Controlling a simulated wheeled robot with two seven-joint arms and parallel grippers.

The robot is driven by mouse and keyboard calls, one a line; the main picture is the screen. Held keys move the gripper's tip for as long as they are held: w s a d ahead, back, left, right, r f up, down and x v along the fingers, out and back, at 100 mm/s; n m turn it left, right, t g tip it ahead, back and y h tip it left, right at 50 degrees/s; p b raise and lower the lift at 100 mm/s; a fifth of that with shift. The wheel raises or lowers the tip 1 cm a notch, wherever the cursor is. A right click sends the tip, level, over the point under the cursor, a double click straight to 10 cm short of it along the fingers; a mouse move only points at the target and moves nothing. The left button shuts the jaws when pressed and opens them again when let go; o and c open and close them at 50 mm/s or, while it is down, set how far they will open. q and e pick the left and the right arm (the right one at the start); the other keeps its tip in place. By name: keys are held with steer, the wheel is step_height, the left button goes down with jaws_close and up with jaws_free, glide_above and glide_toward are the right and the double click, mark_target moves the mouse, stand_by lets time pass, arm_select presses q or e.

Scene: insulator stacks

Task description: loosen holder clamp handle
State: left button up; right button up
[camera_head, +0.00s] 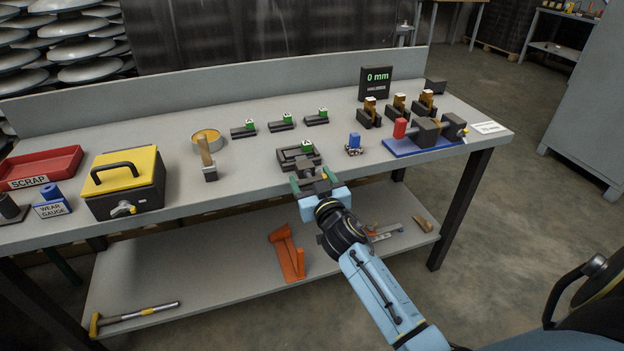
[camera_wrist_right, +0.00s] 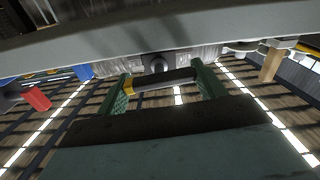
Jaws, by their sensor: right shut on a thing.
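The holder (camera_head: 285,154) is a dark block with a green-and-white part on top, at the table's front edge in the head view. My right gripper (camera_head: 314,180) reaches up to it from in front of the edge. In the right wrist view its green fingers (camera_wrist_right: 164,84) are shut on a dark bar with a yellow end, the clamp handle (camera_wrist_right: 168,77). The bar lies crosswise between the fingers. A round dark knob or shaft end (camera_wrist_right: 158,63) shows just behind the bar. How the handle joins the holder is hidden. My left gripper is not in view.
Several similar green-topped holders (camera_head: 282,124) stand farther back. A small blue-topped part (camera_head: 354,142) and a blue-based fixture (camera_head: 425,143) are to the right. A wooden-handled tool (camera_head: 207,160) and a yellow-lidded box (camera_head: 125,182) are left. A lower shelf (camera_head: 220,275) lies beneath.

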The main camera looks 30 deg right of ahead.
steer(key=shift+a+n, duration=0.1)
steer(key=shift+n, duration=1.1)
steer(key=n, duration=0.3)
steer(key=shift+n+p, duration=0.3)
steer(key=shift+p, duration=0.1)
steer(key=n, duration=0.3)
steer(key=shift+a+n, duration=0.1)
steer(key=shift+n, duration=0.2)
steer(key=n, duration=0.3)
steer(key=shift+f+n, duration=0.1)
steer(key=shift+n, duration=1.4)
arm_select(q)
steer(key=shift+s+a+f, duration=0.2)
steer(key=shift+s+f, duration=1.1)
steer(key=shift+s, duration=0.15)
arm_select(e)
steer(key=shift+f+n, duration=0.1)
steer(key=shift+n, duration=1)
